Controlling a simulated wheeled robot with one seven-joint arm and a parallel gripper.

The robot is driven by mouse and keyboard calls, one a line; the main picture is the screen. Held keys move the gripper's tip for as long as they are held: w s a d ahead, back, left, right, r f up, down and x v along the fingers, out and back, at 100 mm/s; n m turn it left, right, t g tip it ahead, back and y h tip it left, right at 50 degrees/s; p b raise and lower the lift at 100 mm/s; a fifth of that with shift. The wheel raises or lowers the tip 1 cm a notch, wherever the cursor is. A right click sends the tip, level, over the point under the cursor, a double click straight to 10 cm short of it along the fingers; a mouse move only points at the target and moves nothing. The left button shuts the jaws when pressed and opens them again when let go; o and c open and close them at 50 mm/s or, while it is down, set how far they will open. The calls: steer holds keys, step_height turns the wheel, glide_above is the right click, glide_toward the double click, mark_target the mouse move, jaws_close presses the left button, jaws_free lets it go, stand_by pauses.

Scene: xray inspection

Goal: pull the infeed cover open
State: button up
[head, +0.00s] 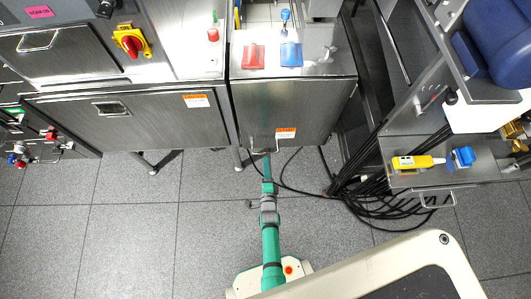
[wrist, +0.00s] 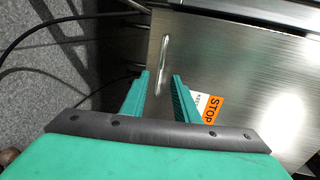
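The infeed cover appears to be the brushed steel panel (head: 285,108) with an orange label, right of centre in the head view. It fills the right of the wrist view (wrist: 235,65), with the orange STOP label (wrist: 211,107) on it. Its slim silver handle (wrist: 164,62) shows near the panel's left edge. My gripper (wrist: 161,77) is open, with two green fingers. The lower end of the handle shows between the fingers; I cannot tell how deep it sits between them. In the head view my gripper (head: 266,156) is at the panel's lower edge, where the handle is largely hidden.
Black cables (head: 385,205) lie coiled on the floor to the right. A side shelf (head: 410,178) holds a yellow tool (head: 412,162). A steel cabinet (head: 130,120) stands on the left. A red block (head: 254,56) and blue block (head: 291,54) sit above the panel. The floor left of my arm is clear.

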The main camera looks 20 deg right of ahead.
mark_target(266, 153)
steer(key=x, duration=0.7)
steer(key=shift+w+d, duration=0.1)
steer(key=shift+w, duration=0.1)
jaws_close()
